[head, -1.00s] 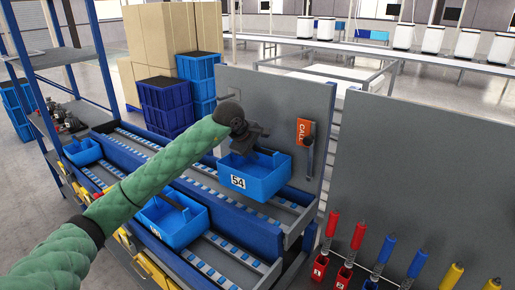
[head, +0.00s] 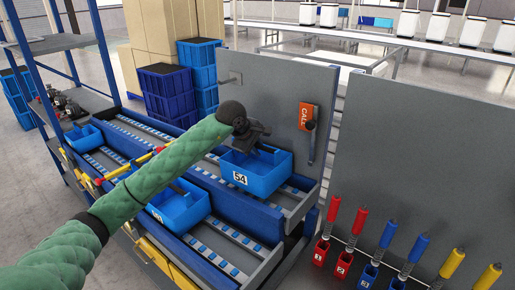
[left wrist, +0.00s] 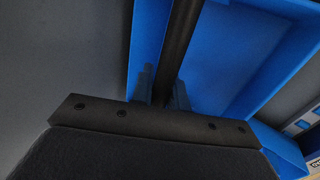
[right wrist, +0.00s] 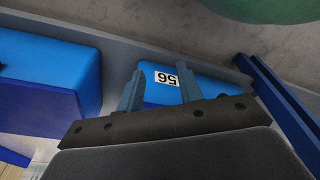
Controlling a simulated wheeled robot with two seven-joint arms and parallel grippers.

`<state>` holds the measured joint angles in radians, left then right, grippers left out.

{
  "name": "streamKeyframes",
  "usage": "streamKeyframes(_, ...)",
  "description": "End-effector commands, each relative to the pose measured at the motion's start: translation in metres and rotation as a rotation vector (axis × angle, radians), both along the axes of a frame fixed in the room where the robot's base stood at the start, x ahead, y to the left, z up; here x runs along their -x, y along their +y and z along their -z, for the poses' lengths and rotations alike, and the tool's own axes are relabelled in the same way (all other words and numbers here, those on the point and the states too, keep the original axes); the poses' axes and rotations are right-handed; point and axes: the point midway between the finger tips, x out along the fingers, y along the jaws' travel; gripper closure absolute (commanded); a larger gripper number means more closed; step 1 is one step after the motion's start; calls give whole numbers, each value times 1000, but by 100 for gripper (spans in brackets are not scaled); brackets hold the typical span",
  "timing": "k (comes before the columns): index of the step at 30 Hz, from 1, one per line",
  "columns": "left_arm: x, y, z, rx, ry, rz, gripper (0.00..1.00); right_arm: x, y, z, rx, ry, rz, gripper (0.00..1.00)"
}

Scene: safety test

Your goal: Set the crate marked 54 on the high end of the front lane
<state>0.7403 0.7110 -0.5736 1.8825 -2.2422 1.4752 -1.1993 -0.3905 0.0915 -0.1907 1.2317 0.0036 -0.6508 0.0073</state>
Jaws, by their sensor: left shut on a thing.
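The blue crate marked 54 (head: 268,180) is at the right end of the rear lane (head: 298,198), in front of the grey panel. My left gripper (head: 258,150) is shut on the dark bar across its top, and the left wrist view shows this bar (left wrist: 180,50) between the fingers. I cannot tell whether the crate touches the rollers. The front lane (head: 222,250) runs lower and nearer, with a blue crate (head: 185,210) on it, its label partly hidden. My right gripper (right wrist: 160,75) shows only in its wrist view, open and empty, near a crate marked 56 (right wrist: 205,88).
Another blue crate (head: 83,138) sits at the left. An orange CALL sign (head: 307,116) hangs on the grey panel (head: 280,85). The front lane's right stretch is bare.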

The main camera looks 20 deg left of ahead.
Motion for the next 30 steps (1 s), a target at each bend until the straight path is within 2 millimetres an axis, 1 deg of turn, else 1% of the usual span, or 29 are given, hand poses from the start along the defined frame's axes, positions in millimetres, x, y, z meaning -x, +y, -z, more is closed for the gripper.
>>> streamKeyframes(4, 0, 0, 6, -1, 0, -1, 100, 4, 6, -4, -5, 14, 4, 64)
streamKeyframes(12, 0, 0, 13, -1, 0, -1, 100, -2, 15, -20, -14, 24, 8, 64)
streamKeyframes(22, 0, 1, 22, 0, -1, -1, 100, -17, 19, -40, -17, 29, 11, 64)
streamKeyframes(30, 0, 0, 29, 0, -1, -1, 100, -12, 19, -54, -15, 47, 11, 64)
